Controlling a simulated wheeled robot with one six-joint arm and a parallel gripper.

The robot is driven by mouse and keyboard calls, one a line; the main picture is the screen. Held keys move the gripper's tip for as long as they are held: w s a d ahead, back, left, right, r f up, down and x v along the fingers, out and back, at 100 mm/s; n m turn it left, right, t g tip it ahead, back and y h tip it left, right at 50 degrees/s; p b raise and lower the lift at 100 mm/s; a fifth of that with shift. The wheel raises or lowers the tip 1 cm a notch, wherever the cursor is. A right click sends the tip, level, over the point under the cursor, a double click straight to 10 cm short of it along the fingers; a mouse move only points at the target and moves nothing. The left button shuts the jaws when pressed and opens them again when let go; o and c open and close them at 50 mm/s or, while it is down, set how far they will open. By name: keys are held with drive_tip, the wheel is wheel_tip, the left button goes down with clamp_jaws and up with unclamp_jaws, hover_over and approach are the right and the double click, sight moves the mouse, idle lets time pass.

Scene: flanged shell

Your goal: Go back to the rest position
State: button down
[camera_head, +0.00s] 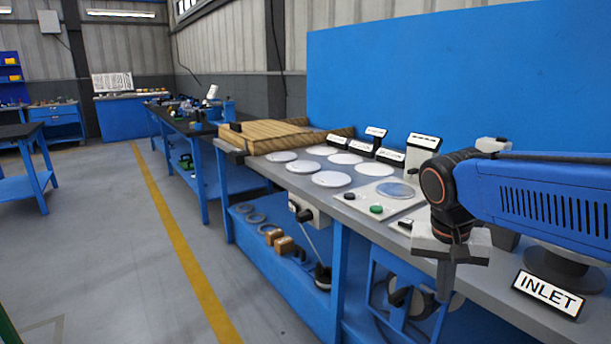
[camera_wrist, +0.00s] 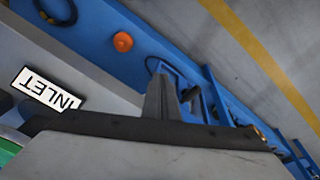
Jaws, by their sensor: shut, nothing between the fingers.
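My gripper (camera_head: 446,280) hangs at the end of my blue arm, pointing down over the front edge of the grey bench (camera_head: 400,237). Its fingers are together with nothing between them. In the wrist view the fingers (camera_wrist: 161,98) stick out past the grey gripper body, with the blue lower bench frame behind them. The gripper appears clear of the bench, though the exact gap cannot be told.
An INLET sign (camera_head: 548,293) stands right of my gripper, beside a dark round base (camera_head: 565,268). A plate with a green button (camera_head: 376,209), white discs (camera_head: 331,179) and labelled blocks (camera_head: 421,150) lie left. Floor with a yellow line (camera_head: 180,245) is open.

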drive_tip(key=s+f+n+t+y, duration=0.1)
drive_tip(key=s+f+n, duration=0.1)
drive_tip(key=s, duration=0.3)
drive_tip(key=s+d+f+n+t+y, duration=0.1)
drive_tip(key=s+f+n+t, duration=0.1)
drive_tip(key=s+f+n, duration=0.1)
drive_tip(key=s+f, duration=0.1)
drive_tip(key=s, duration=0.1)
drive_tip(key=shift+s, duration=0.35)
drive_tip(key=shift+d, duration=0.1)
idle(0.3)
